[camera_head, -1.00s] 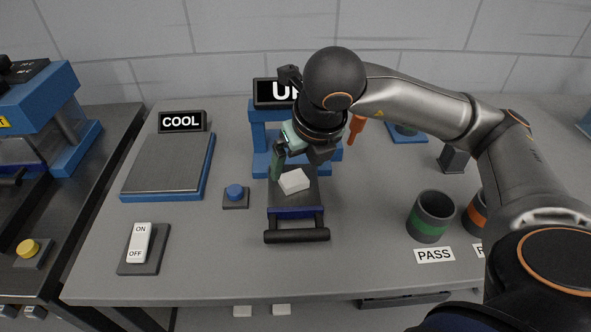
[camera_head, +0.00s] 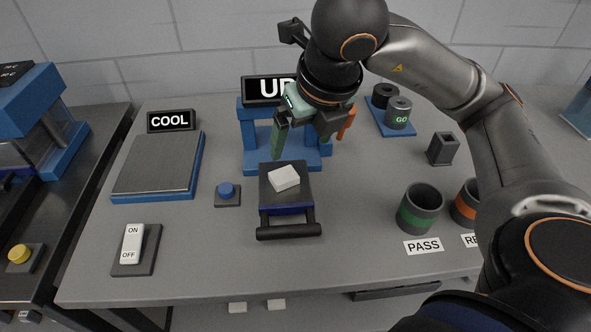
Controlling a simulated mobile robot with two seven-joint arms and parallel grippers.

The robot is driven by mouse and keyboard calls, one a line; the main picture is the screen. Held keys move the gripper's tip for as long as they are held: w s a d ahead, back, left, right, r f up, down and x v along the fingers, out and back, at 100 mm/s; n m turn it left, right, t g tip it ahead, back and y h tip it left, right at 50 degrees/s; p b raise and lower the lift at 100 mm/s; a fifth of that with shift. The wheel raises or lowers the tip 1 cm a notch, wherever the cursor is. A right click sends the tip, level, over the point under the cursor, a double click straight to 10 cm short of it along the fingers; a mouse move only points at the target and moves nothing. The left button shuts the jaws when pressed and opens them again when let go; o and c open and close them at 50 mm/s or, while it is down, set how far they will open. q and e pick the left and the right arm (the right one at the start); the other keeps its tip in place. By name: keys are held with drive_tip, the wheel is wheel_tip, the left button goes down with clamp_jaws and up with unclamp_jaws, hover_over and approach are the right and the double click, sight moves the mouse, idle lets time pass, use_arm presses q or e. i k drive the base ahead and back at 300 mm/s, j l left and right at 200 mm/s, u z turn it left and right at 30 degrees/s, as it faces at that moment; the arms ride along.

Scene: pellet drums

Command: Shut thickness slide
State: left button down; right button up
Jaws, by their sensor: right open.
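The thickness slide (camera_head: 272,193) is a dark plate with a blue front edge and a black bar handle (camera_head: 289,231). It sticks out toward me from the blue gauge frame (camera_head: 252,150), whose display reads "UP", partly covered by my arm. A white square piece (camera_head: 284,178) lies on the slide. My right gripper (camera_head: 300,148) is open and empty, above and behind the white piece, in front of the gauge frame. My left gripper is not in view.
A blue button (camera_head: 226,190) stands left of the slide. The COOL plate (camera_head: 158,165) and an ON/OFF switch (camera_head: 133,244) are further left. The PASS cup (camera_head: 420,208), an orange-banded cup (camera_head: 465,204) and a GO block (camera_head: 398,112) are at right. The table front is clear.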

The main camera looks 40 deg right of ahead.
sight(285, 195)
drive_tip(key=z, duration=1)
